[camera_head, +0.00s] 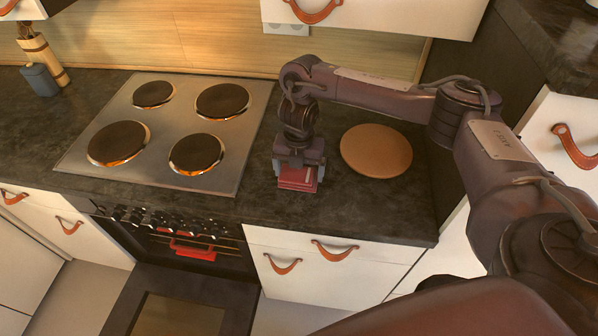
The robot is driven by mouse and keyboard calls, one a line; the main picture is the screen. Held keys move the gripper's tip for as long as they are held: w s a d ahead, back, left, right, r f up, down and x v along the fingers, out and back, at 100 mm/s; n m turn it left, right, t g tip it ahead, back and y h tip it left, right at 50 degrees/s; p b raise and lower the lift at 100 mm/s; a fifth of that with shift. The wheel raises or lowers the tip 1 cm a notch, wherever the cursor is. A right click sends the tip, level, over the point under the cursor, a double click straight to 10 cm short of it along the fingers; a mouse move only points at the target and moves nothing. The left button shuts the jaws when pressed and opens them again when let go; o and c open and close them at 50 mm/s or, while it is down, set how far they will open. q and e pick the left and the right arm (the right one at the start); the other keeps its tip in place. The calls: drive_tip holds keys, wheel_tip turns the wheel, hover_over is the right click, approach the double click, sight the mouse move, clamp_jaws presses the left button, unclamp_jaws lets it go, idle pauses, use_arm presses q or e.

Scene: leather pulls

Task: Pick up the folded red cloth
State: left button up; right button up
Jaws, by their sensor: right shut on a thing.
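The folded red cloth (297,181) is a small stack of red layers on the dark countertop, just right of the stove. My right gripper (297,174) points down over it, with a finger on each side of it, and is shut on it. I cannot tell whether the cloth touches the counter or is slightly raised. The gripper body hides the cloth's far part. My left gripper is not in view.
A round wooden board (376,150) lies right of the gripper. The stove (165,134) with dark burners is to the left. The oven door (180,305) hangs open below, with a red item (193,249) inside.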

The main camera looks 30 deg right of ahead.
sight(299, 174)
wheel_tip(299, 174, up, 20)
drive_tip(key=p, duration=0.3)
drive_tip(key=shift+f, duration=0.25)
drive_tip(key=o, duration=0.4)
drive_tip(key=c, duration=0.3)
